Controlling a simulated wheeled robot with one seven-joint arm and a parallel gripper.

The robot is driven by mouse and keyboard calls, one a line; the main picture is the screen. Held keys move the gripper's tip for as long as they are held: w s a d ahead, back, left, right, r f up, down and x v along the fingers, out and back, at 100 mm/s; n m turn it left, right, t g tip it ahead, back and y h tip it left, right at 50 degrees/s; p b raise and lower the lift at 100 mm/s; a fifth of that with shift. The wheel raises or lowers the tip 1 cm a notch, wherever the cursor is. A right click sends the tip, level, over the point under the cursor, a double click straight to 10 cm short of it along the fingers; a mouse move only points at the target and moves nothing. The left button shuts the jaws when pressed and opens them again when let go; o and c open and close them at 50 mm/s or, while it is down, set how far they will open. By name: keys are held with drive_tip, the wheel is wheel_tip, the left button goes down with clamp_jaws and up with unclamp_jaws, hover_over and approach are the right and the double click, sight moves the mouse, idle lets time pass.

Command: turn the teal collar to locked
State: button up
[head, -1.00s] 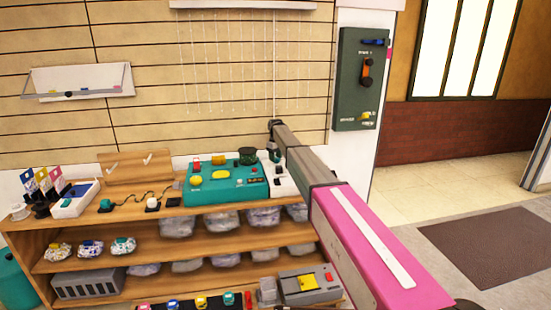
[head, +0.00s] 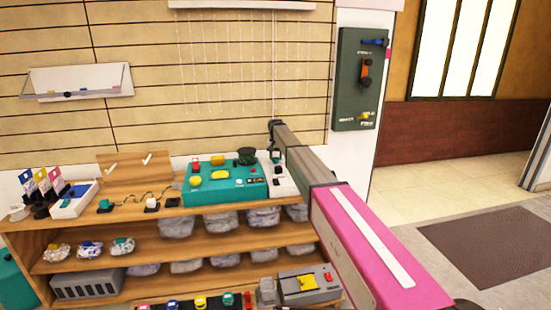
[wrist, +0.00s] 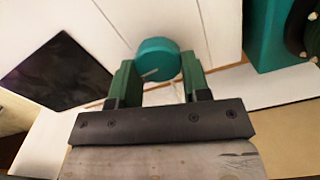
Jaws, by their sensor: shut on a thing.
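The teal collar (wrist: 157,58) is a round teal cap with a pale line on its face, running from near its middle toward its lower left edge. My gripper (wrist: 159,68) has its two green fingers on either side of it, closed on it. In the head view my gripper (head: 276,154) points down over a white unit (head: 283,180) at the right end of the shelf top. The collar cannot be made out there. No locked marking can be read in the wrist view.
A teal box (head: 222,187) with red, yellow and dark parts stands close on the left of the white unit. A slatted wall (head: 150,110) is behind. A dark green panel (head: 345,100) hangs at the right. Floor is open further right.

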sight(276, 158)
drive_tip(key=shift+m, duration=0.6)
drive_tip(key=o, duration=0.9)
drive_tip(key=shift+r, duration=0.15)
wheel_tip(276, 158, up, 10)
drive_tip(key=shift+r, duration=0.25)
drive_tip(key=shift+s, duration=0.15)
